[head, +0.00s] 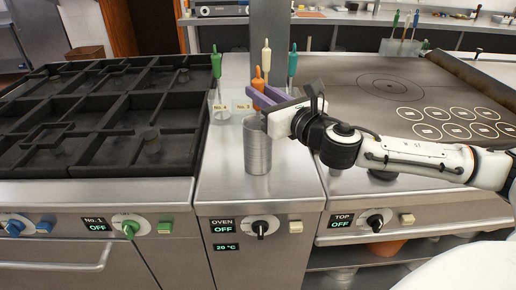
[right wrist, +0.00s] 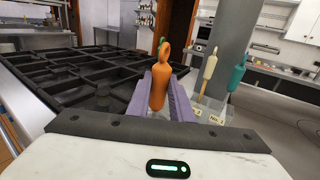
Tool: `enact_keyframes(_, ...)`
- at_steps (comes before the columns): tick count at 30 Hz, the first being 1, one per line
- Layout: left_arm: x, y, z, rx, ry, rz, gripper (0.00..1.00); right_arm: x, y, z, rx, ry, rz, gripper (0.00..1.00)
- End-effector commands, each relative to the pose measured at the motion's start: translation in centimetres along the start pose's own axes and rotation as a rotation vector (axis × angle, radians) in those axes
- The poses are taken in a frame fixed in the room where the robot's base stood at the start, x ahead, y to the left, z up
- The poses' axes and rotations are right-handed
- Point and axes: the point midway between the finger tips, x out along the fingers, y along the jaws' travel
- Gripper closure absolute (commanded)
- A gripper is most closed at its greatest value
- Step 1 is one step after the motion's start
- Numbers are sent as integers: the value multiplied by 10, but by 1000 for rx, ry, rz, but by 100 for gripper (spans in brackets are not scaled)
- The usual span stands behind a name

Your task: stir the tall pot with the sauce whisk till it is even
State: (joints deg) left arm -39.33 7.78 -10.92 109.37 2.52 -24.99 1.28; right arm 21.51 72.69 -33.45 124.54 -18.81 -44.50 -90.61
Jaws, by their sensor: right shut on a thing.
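The tall pot (head: 257,150) is a ribbed metal cylinder standing upright on the steel counter between the grill and the flat top. My right gripper (head: 262,98), with purple fingers, is above the pot and shut on the orange handle (head: 258,79) of a tool, which I take for the sauce whisk. In the right wrist view the orange handle (right wrist: 159,86) stands upright between the fingers. The whisk's lower end is hidden, so I cannot tell whether it is inside the pot. The pot's contents are hidden too. My left gripper is not in view.
Green (head: 216,66), cream (head: 265,57) and teal (head: 292,62) handled tools stand in labelled holders behind the pot, close to a grey post (head: 270,35). The black slatted grill (head: 100,115) is at left. The counter in front of the pot is clear.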

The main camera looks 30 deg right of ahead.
Motion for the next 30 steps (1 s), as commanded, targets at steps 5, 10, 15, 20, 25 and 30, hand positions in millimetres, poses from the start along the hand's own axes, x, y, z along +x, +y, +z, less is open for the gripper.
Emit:
enact_keyframes(5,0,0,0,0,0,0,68,0,0,17,-1,-6,0,100)
enact_keyframes(10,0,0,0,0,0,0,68,0,0,31,-1,-6,-1,100)
enact_keyframes(15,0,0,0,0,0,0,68,0,0,45,-1,-6,0,100)
enact_keyframes(20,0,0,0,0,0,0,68,0,0,57,-1,-6,0,100)
enact_keyframes(25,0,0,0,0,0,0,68,0,0,71,0,-6,-1,100)
enact_keyframes(30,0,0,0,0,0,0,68,0,0,85,0,-6,-1,100)
